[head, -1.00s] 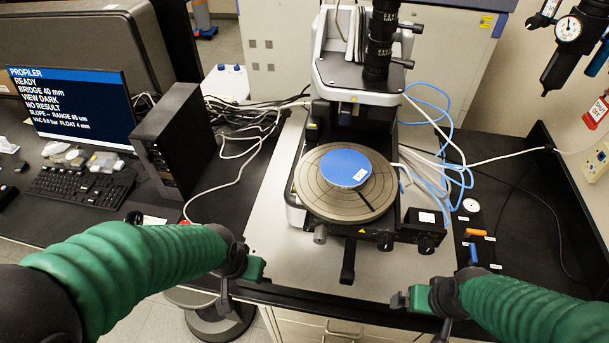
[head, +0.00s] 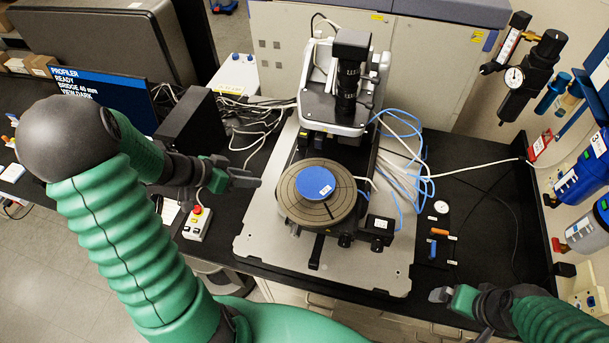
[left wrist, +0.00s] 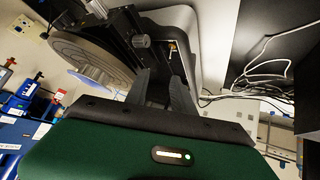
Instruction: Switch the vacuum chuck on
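The round grey chuck (head: 297,213) carries a blue disc (head: 316,184) with a white label, under the microscope column. To its right, a small panel on the bench holds a round white gauge (head: 441,207), an orange lever (head: 440,232) and a blue lever (head: 433,249). My left gripper (head: 258,182) is left of the chuck, apart from it; in the left wrist view its fingers (left wrist: 160,88) stand apart with nothing between them, with the chuck (left wrist: 85,50) beyond. My right gripper (head: 436,293) is at the bench's front edge, below the levers; its finger gap is unclear.
A red-buttoned box (head: 197,224) lies left of the stage plate. The monitor (head: 95,98) is partly hidden by my left arm. Blue and white tubes (head: 408,165) run behind the panel. A regulator (head: 530,75) hangs at the right. Bare black bench lies right of the levers.

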